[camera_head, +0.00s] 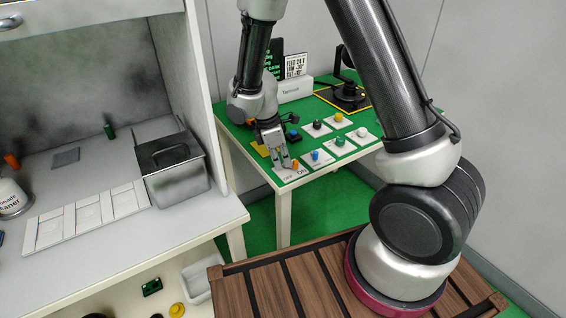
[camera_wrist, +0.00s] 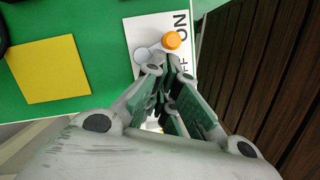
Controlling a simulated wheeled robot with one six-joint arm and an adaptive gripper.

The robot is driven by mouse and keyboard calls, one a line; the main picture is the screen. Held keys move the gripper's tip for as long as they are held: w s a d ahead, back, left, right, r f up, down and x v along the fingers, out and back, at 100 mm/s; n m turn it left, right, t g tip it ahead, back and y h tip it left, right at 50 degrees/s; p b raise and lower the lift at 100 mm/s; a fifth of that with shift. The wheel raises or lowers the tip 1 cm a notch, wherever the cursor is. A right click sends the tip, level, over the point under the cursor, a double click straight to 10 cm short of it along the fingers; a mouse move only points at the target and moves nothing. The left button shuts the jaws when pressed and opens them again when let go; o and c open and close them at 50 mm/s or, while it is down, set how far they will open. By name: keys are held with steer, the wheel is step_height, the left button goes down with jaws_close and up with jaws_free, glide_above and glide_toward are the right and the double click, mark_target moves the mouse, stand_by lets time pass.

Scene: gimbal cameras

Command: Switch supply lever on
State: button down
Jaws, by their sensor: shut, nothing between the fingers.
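The supply lever is on a white plate (camera_head: 283,175) marked OFF and ON, at the near corner of the green table. Its orange knob (camera_head: 295,164) shows just beside my fingertips. In the wrist view the orange knob (camera_wrist: 171,40) is just beyond the fingertips, beside the lower end of the ON lettering. I cannot tell for sure which setting the lever is in. My gripper (camera_head: 286,165) points down at the plate; in the wrist view my gripper (camera_wrist: 166,64) is shut and empty, its tips right next to the knob. Whether they touch it is unclear. OFF is partly covered by a finger in the wrist view.
Several other white plates with coloured knobs, such as a blue one (camera_head: 315,155), stand close by. A yellow square (camera_wrist: 43,70) lies beside the lever plate. A sign (camera_head: 295,90) and a black device (camera_head: 348,93) are at the back. A white cabinet (camera_head: 205,70) stands left.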

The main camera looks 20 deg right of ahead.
steer(key=shift+w, duration=0.2)
steer(key=shift+r, duration=0.25)
steer(key=v, duration=1.1)
steer(key=shift+r, duration=0.2)
